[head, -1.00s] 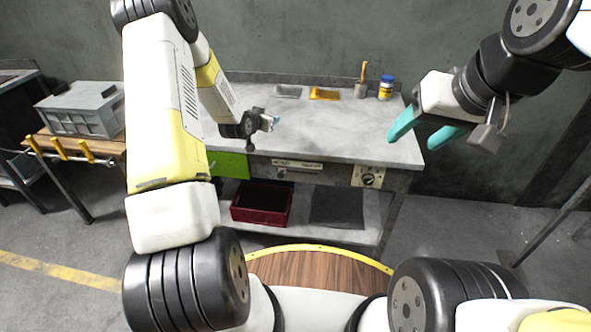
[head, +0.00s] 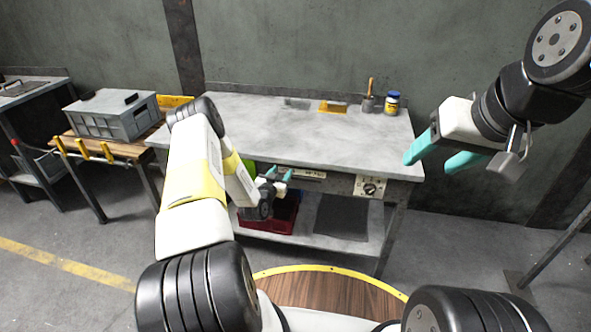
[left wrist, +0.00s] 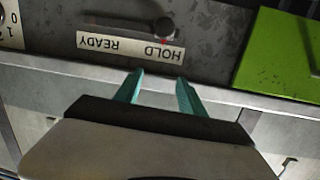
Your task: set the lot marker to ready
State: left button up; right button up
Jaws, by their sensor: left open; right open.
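The lot marker is a dark round knob (left wrist: 163,26) on a slot in the table's front panel, upside down in the left wrist view. It stands at the HOLD end of the label plate (left wrist: 130,47), whose other end reads READY. In the head view the label (head: 301,173) is small and the knob cannot be made out. My left gripper (head: 280,175) is open and empty in front of the panel. In the left wrist view its teal fingertips (left wrist: 160,80) point towards the label, apart from the knob. My right gripper (head: 430,163) is open and empty, raised at the right.
A dial (head: 370,187) sits on the panel to the right, and a green panel (left wrist: 285,55) lies beside the label. The worktable (head: 290,130) carries a brush pot (head: 368,104) and jar (head: 392,103) at the back. A red crate (head: 270,222) is on the lower shelf.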

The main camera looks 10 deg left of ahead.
pick_arm(q)
jog(key=s+f+n+t+y, duration=0.1)
jog(key=s+f+n+t, duration=0.1)
jog(key=s+f, duration=0.35)
jog(key=w, duration=0.3)
jog(key=w+f, duration=0.1)
jog(key=w, duration=0.2)
jog(key=w+d, duration=0.1)
jog(key=w, duration=0.2)
jog(key=shift+f, duration=0.35)
jog(key=shift+s, duration=0.1)
grip_shut()
dwell(0.7)
